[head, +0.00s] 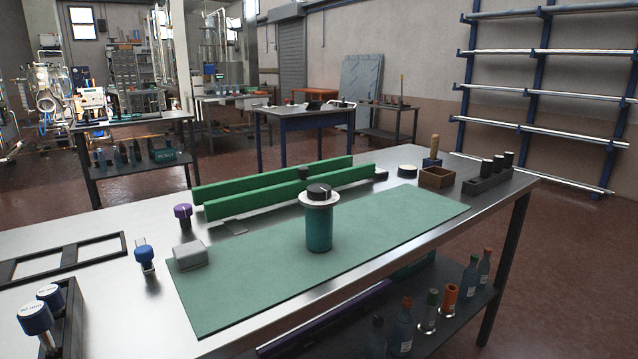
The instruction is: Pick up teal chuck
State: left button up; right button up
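A teal cylinder, which looks like the teal chuck (319,232), stands upright on the green mat (240,290) near the middle of the metal table. A wide white collar (320,201) sits around its upper part, and a dark knob (319,190) with a light mark tops it. Neither of my grippers shows in the head view. Nothing is holding the teal chuck.
Green rails (285,191) run behind the chuck. A purple-topped piece (183,214), a blue-topped piece (145,256) and a grey block (190,255) stand left. A wooden box (437,177) and a dark rack (487,182) stand right. The mat around the chuck is clear.

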aim_at(318, 214)
jog(key=i+l, duration=1)
jog(key=l, duration=0.15)
jog(key=u, duration=0.4)
jog(key=i+l+u, duration=0.1)
jog(key=u, duration=0.3)
jog(key=l+u, duration=0.2)
jog(key=u, duration=0.2)
